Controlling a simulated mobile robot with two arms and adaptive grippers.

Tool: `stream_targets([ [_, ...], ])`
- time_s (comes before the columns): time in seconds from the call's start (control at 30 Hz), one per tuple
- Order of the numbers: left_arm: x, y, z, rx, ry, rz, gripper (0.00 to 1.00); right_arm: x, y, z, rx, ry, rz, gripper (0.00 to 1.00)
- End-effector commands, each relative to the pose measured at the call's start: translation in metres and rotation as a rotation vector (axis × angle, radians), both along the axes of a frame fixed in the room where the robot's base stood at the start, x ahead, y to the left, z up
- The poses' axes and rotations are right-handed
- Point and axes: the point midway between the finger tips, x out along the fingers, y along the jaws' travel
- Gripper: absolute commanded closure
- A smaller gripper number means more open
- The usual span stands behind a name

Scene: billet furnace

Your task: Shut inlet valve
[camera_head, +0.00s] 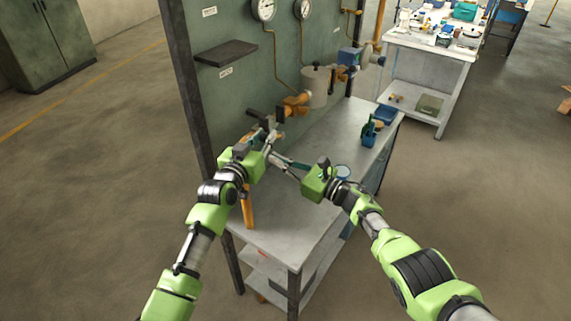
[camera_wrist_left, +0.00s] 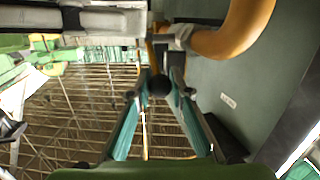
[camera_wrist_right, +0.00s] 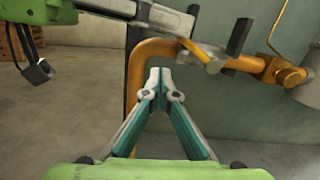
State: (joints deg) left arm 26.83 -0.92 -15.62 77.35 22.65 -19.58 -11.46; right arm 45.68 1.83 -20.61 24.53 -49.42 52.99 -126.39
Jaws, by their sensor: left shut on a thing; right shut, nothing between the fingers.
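The inlet valve sits on the orange pipe in front of the green panel; its yellow lever (camera_wrist_right: 200,56) shows in the right wrist view beside my left gripper's fingers. My left gripper (camera_head: 268,130) is shut at this lever, and its fingers hide part of it. In the left wrist view the left fingertips (camera_wrist_left: 160,84) close around a dark rounded end, with the orange pipe (camera_wrist_left: 236,30) above right. My right gripper (camera_head: 275,158) is shut and empty, below and in front of the left one. In the right wrist view its fingertips (camera_wrist_right: 160,80) meet before the pipe bend.
A black upright handle (camera_wrist_right: 238,37) stands on the pipe beside the valve. The grey bench (camera_head: 310,205) lies under both grippers. Gauges (camera_head: 263,10) and a dark shelf (camera_head: 226,52) are on the panel.

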Motion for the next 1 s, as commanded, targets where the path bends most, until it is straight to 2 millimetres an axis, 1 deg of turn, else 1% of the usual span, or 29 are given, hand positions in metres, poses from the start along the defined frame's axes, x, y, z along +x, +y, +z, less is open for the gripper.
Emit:
stream_targets([
  [0.03, 0.000, 0.000, 0.001, 0.000, -0.001, 0.000, 1.00, 0.002, 0.004, 0.001, 0.001, 0.002, 0.000, 1.00],
  [0.43, 0.000, 0.000, 0.000, 0.000, -0.001, 0.000, 1.00, 0.002, 0.007, 0.029, -0.002, -0.002, 0.001, 1.00],
  [0.6, 0.000, 0.000, 0.000, 0.000, -0.001, 0.000, 1.00, 0.002, 0.009, 0.037, -0.001, -0.001, 0.000, 1.00],
  [1.0, 0.000, 0.000, 0.000, 0.000, -0.001, 0.000, 1.00, 0.002, 0.009, 0.039, 0.000, 0.001, -0.001, 1.00],
])
